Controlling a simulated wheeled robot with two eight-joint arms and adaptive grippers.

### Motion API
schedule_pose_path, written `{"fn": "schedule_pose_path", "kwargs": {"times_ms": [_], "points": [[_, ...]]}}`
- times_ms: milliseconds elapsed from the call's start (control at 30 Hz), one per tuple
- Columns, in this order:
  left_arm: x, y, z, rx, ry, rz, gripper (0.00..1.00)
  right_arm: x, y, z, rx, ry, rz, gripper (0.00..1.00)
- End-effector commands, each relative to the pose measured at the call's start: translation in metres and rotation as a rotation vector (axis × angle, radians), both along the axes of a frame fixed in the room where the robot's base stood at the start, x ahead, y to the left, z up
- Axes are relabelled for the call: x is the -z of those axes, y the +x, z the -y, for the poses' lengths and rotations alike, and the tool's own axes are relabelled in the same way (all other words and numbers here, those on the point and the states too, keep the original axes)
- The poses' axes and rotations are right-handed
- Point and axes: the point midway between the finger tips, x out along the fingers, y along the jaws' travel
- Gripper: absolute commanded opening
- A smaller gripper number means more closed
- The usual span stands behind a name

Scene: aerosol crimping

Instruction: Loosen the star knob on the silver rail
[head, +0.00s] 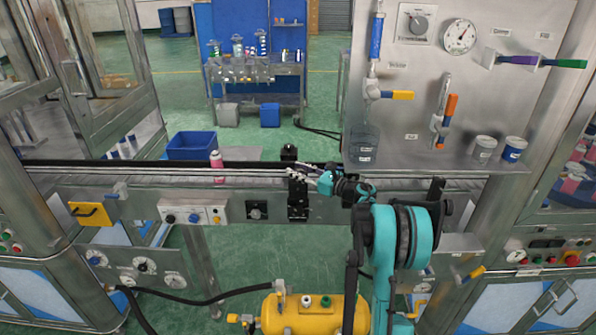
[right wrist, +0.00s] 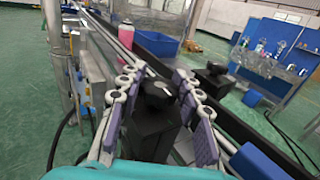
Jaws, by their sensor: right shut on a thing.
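The star knob (right wrist: 160,94) is a dark knob on top of a black clamp block (head: 298,205) on the front side of the silver rail (head: 130,176). In the right wrist view the knob sits between the purple-padded fingers of my right gripper (right wrist: 158,82). My right gripper (head: 312,172) is shut on the knob, reaching in from the right in the head view. The fingers hide much of the knob in the head view. My left gripper is not in view.
A second black block (head: 289,153) stands across the rail, close behind the gripper. A pink can (head: 217,167) stands on the rail line to the left, with a blue bin (head: 192,146) behind it. A steel gauge panel (head: 460,90) rises at the right.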

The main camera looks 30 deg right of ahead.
Motion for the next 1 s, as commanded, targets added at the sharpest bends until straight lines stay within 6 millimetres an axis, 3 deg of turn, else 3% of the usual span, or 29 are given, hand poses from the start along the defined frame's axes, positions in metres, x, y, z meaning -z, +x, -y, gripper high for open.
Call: {"fn": "schedule_pose_path", "kwargs": {"times_ms": [200, 233, 300, 667, 1000], "points": [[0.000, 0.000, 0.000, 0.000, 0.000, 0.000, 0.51, 0.000, 0.000, 0.000, 0.002, 0.000, 0.001, 0.05], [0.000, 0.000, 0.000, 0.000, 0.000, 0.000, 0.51, 0.000, 0.000, 0.000, 0.002, 0.000, 0.001, 0.39], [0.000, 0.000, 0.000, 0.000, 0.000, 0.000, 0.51, 0.000, 0.000, 0.000, 0.002, 0.000, 0.001, 0.56], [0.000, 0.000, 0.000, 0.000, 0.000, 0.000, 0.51, -0.004, 0.000, 0.000, 0.001, 0.000, 0.000, 0.56], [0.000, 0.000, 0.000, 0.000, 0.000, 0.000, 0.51, -0.065, 0.000, 0.000, 0.002, 0.000, 0.000, 0.56]]}}
